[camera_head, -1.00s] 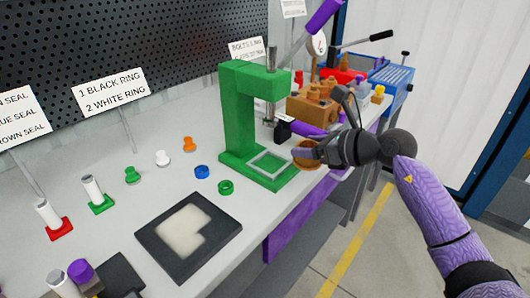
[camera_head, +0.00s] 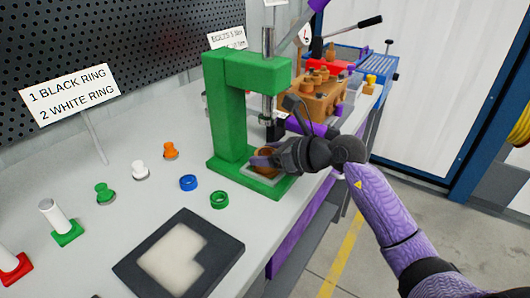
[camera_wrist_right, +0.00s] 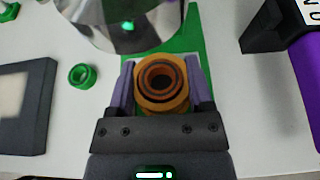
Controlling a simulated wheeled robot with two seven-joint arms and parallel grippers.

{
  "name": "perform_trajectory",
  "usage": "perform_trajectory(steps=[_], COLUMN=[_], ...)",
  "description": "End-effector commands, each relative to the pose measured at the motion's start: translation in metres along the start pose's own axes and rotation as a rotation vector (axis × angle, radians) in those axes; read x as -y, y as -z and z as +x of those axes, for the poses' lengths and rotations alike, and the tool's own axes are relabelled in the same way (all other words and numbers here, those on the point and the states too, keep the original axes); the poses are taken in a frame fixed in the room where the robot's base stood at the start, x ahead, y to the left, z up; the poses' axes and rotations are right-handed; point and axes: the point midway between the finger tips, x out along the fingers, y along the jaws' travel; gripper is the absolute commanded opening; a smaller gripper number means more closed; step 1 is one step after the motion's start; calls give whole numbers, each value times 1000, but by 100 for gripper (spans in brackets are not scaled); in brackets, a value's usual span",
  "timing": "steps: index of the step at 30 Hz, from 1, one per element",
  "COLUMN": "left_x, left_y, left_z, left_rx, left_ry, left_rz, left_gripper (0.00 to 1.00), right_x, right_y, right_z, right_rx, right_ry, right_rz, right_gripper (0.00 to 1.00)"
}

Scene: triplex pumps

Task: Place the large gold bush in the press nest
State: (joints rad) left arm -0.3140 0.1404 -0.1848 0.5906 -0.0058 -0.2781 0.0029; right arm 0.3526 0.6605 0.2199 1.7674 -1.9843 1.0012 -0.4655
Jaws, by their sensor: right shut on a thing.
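The large gold bush (camera_wrist_right: 160,84) is between the fingers of my right gripper (camera_wrist_right: 161,88), which is shut on it. In the head view the bush (camera_head: 263,160) is partly hidden by my right gripper (camera_head: 268,158). It is over or at the pale square nest (camera_head: 264,178) on the base of the green press (camera_head: 227,120). I cannot tell whether the bush touches the nest. In the wrist view the press ram (camera_wrist_right: 125,22) is close by the bush on the far side. My left gripper is not in view.
A green ring (camera_head: 219,199) and a blue ring (camera_head: 188,182) lie left of the press. A dark tray (camera_head: 180,256) with a pale insert lies in front. A brown block with several parts (camera_head: 318,98) stands behind my right arm.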

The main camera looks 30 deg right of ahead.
Motion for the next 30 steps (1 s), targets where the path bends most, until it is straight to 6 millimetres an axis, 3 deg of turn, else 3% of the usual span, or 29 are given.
perform_trajectory(steps=[1, 6, 14, 17, 24, 30], left_x=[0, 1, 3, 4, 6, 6], left_y=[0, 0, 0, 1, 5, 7], left_z=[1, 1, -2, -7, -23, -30], left_rx=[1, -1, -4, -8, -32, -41], left_ry=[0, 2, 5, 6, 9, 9], left_rz=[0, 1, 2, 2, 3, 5], left_gripper=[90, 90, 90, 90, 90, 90], right_x=[0, 0, 0, 0, 0, 0], right_y=[2, 1, -3, -2, -3, -3], right_z=[1, 0, -1, -15, -78, -115], right_rx=[-1, 0, 1, -1, -3, 0], right_ry=[0, 0, 0, 1, 1, 0], right_rz=[0, 0, 0, 1, 0, 1], right_gripper=[68, 100, 100, 100, 100, 100])
